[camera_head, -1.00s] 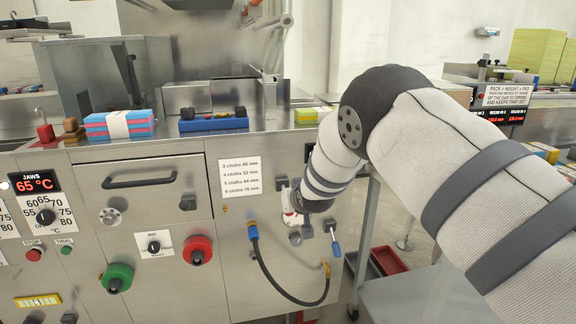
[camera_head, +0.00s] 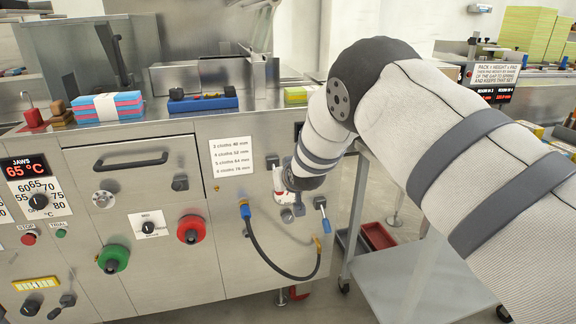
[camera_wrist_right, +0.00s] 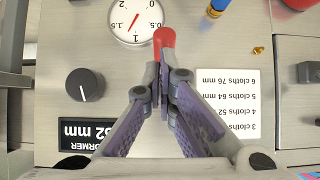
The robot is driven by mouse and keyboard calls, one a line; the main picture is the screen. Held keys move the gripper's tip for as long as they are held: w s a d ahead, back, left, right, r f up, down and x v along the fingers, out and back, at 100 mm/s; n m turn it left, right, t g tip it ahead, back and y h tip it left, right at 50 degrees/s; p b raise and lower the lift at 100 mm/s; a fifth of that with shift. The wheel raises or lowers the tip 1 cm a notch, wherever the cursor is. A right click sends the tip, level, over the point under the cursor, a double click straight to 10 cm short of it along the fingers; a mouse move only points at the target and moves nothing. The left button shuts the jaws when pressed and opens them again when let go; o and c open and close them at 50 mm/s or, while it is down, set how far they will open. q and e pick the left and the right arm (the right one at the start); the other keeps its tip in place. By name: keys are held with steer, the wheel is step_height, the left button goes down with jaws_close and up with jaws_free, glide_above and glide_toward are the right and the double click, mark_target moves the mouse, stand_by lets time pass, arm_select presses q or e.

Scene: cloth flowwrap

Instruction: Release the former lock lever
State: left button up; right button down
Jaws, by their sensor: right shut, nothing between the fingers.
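My right gripper (camera_wrist_right: 163,85) is shut, its fingertips together just below a red rounded tip (camera_wrist_right: 164,40) in the wrist view. The red tip looks like a lever knob; no label confirms it as the former lock lever. The fingers have nothing between them, and I cannot tell whether they touch it. A blue-handled lever (camera_head: 323,213) shows right of my wrist. My left gripper is not in view.
A white dial (camera_wrist_right: 136,18) sits above the fingers, and a cloth-size placard (camera_wrist_right: 226,100) to their right. In the head view a hose (camera_head: 262,252) loops below my wrist.

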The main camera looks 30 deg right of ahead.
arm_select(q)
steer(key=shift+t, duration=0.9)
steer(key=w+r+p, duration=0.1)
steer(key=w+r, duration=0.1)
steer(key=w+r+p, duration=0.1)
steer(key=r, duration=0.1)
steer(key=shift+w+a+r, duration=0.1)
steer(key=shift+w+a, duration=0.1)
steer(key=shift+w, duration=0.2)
arm_select(e)
steer(key=s+f+v, duration=0.1)
steer(key=v, duration=1)
steer(key=shift+s+a+f, duration=0.25)
steer(key=shift+s, duration=0.1)
